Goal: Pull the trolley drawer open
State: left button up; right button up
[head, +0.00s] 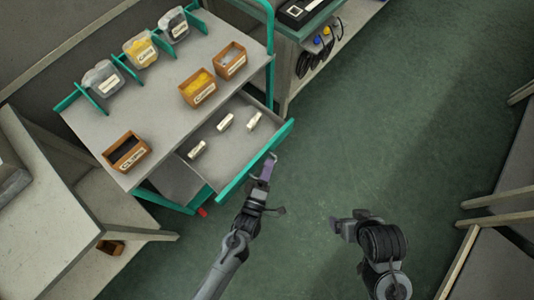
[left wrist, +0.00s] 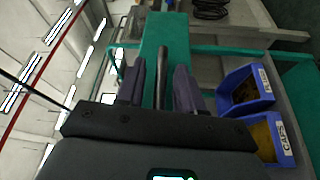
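The trolley (head: 150,90) has a grey top and teal edges. Its drawer (head: 233,148) stands well out from the trolley body, with several small white labelled pieces inside. My left gripper (head: 266,170) is at the bar handle (head: 270,158) on the drawer's teal front. In the left wrist view, the dark handle bar (left wrist: 164,75) lies between the two fingers of my left gripper (left wrist: 160,85), with a gap visible on its left side. My right gripper (head: 347,226) is over the floor to the right, away from the drawer; its finger gap is unclear.
Labelled bins stand on the trolley top, including one at the front corner (head: 126,151). Clear bags stand between teal dividers at the back. A second cart (head: 290,60) is behind, a pale table (head: 50,200) at left. Green floor to the right is clear.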

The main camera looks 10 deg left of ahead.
pick_arm(q)
jog(key=shift+s, duration=0.1)
jog(key=p+v, duration=0.1)
jog(key=v, duration=0.9)
jog(key=shift+s, duration=0.3)
dwell(0.3)
